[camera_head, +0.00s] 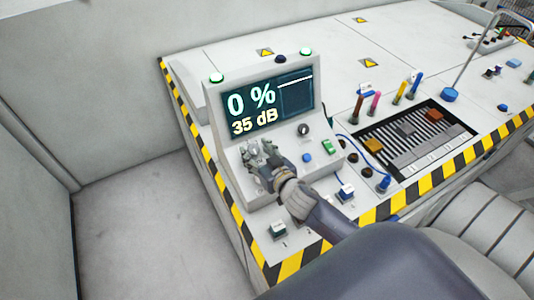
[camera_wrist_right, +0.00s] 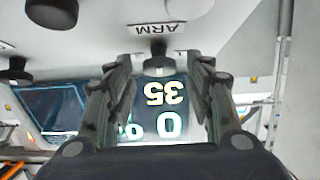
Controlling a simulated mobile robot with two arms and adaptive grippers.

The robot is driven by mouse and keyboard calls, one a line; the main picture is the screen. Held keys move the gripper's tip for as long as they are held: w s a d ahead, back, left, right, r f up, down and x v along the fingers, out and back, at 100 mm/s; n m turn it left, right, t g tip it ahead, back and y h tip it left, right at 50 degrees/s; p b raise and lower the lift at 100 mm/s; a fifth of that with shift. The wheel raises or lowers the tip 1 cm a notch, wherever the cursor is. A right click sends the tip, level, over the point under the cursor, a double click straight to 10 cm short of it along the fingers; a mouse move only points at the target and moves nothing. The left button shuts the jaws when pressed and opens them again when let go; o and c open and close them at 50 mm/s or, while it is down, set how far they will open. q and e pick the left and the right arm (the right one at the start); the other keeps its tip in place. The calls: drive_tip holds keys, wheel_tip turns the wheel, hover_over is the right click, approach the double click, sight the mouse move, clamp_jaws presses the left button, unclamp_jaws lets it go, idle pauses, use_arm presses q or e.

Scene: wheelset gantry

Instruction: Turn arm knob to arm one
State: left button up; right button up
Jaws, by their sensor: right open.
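The arm knob (camera_wrist_right: 158,63) is a dark round knob next to the ARM label (camera_wrist_right: 158,29) on the pale console panel. In the right wrist view it sits between the tips of my right gripper, with a gap visible on both sides. In the head view my right gripper (camera_head: 257,153) is over the left part of the console's sloped panel, below the screen, and hides the arm knob there. The right gripper is open and holds nothing. Which setting the knob points to cannot be told. My left gripper is not in view.
The console screen (camera_head: 267,101) reads 0 % and 35 dB. Another dark knob (camera_head: 303,129), a blue button (camera_head: 307,157) and a green switch (camera_head: 327,146) are to the right of my gripper. A slotted tray (camera_head: 408,155) and several coloured upright handles are farther right.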

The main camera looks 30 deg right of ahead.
drive_tip(key=v, duration=1.1)
drive_tip(key=shift+d+f, duration=0.1)
drive_tip(key=shift+f, duration=0.05)
